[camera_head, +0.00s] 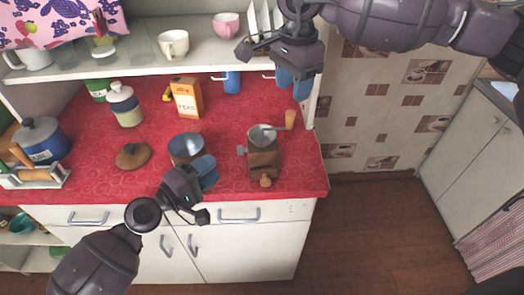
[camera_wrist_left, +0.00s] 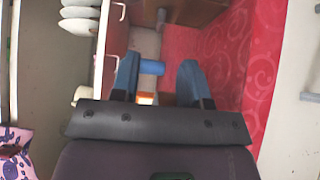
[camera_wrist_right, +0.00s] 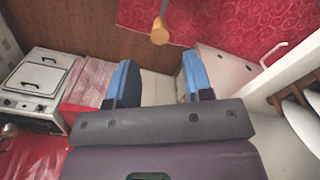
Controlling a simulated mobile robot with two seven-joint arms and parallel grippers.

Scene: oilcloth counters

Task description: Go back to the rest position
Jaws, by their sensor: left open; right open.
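My left gripper (camera_head: 203,170) is at the front of the red counter (camera_head: 100,182), beside a metal-rimmed bowl or canister (camera_head: 187,146) and to the left of the wooden coffee grinder (camera_head: 264,158). Its blue fingers also show in the left wrist view (camera_wrist_left: 159,80), apart and with nothing between them. My right gripper (camera_head: 294,82) is up at the right end of the shelf, above and beyond the grinder. Its fingers also show apart and empty in the right wrist view (camera_wrist_right: 158,82).
The grinder's wooden crank knob (camera_head: 290,119) stands below my right gripper. A tea box (camera_head: 187,98), a lidded jar (camera_head: 126,106) and a round wooden lid (camera_head: 133,156) are on the counter. The white shelf (camera_head: 130,62) holds cups and plates. Open floor (camera_head: 370,235) lies right.

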